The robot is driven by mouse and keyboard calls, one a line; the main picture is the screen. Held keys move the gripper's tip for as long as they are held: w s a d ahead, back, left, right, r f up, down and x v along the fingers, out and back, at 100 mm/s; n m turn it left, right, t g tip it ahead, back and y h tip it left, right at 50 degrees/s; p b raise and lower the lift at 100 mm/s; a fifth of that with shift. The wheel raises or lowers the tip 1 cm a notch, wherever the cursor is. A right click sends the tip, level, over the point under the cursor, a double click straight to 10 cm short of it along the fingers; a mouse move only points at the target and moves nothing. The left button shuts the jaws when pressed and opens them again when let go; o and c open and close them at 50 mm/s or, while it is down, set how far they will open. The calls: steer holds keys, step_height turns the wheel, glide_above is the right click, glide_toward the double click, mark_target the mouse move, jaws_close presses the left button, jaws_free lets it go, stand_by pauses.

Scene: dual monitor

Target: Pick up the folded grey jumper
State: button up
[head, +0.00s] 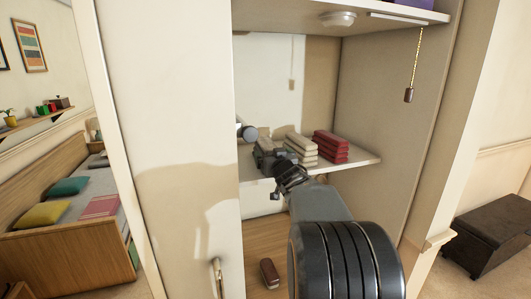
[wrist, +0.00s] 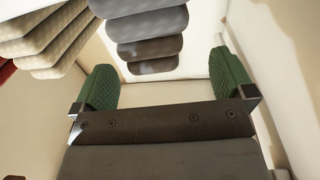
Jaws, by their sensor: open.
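The folded grey jumper (wrist: 150,47) shows at the top middle of the wrist view as a stack of rounded grey layers. It lies beyond my gripper (wrist: 163,82), between the lines of its two green-padded fingers. The fingers are wide apart and nothing shows between them. In the head view my gripper (head: 290,176) is at the front edge of the cupboard shelf (head: 358,163). There the jumper is largely hidden behind the gripper and arm, so its outline is hard to tell.
A cream folded stack (head: 301,147) stands right of the gripper, with a red folded stack (head: 331,146) beyond it. Cupboard side walls close in both sides. An upper shelf (head: 300,14) and a hanging pull cord (head: 409,94) are above. A dark red-brown object (head: 269,273) lies below.

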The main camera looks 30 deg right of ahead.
mark_target(271, 149)
steer(key=shift+p+x, duration=0.35)
steer(key=shift+x, duration=1.35)
steer(key=shift+c, duration=0.3)
steer(key=shift+r, duration=0.1)
steer(key=c, duration=1)
